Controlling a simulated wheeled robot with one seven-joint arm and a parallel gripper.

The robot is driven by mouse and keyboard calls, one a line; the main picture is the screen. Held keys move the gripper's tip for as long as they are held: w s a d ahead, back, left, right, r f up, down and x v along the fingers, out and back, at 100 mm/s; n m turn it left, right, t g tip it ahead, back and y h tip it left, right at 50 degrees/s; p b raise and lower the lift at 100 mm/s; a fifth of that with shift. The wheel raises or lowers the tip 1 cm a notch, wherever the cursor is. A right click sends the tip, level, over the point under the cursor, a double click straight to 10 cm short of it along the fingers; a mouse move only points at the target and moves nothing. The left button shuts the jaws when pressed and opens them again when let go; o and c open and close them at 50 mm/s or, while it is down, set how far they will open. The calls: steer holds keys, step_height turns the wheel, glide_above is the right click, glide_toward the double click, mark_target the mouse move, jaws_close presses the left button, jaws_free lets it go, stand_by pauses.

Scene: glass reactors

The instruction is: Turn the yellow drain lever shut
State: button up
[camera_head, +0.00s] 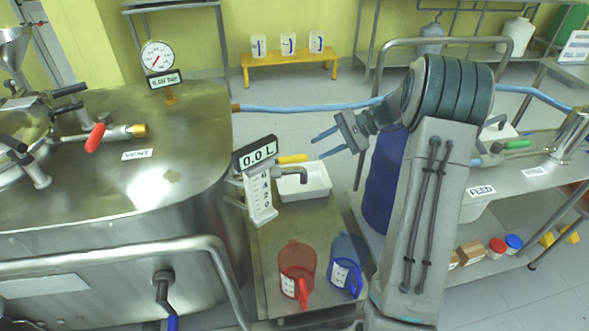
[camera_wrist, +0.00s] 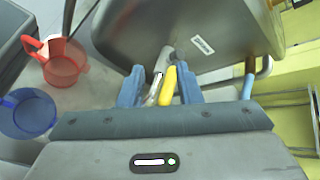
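The yellow drain lever (camera_head: 292,158) is on the drain outlet (camera_head: 292,169) at the right side of the steel vessel. It points right, roughly along the pipe. My gripper (camera_head: 316,147) is open and empty, its two blue fingers pointing left at the lever, with a small gap seen in the head view. In the wrist view the yellow lever (camera_wrist: 168,86) appears between the open fingers of my gripper (camera_wrist: 160,68), nearer the right one. I cannot tell how far it reaches in between them.
A display reading 0.0 L (camera_head: 255,152) stands beside the outlet. A red jug (camera_head: 297,262) and a blue jug (camera_head: 346,268) stand on the low steel table. The vessel's rail (camera_head: 130,252) runs in front.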

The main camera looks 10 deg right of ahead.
mark_target(296, 159)
steer(key=w+d+f+m+t+y+b, duration=0.2)
steer(key=w+d+f+y+b, duration=0.1)
steer(key=w+d+f, duration=0.4)
steer(key=x, duration=0.4)
steer(key=s+b+x, duration=0.1)
steer(key=x, duration=0.9)
steer(key=shift+s+f+b, duration=0.25)
steer(key=shift+b, duration=0.1)
steer(key=shift+t, duration=0.4)
jaws_close()
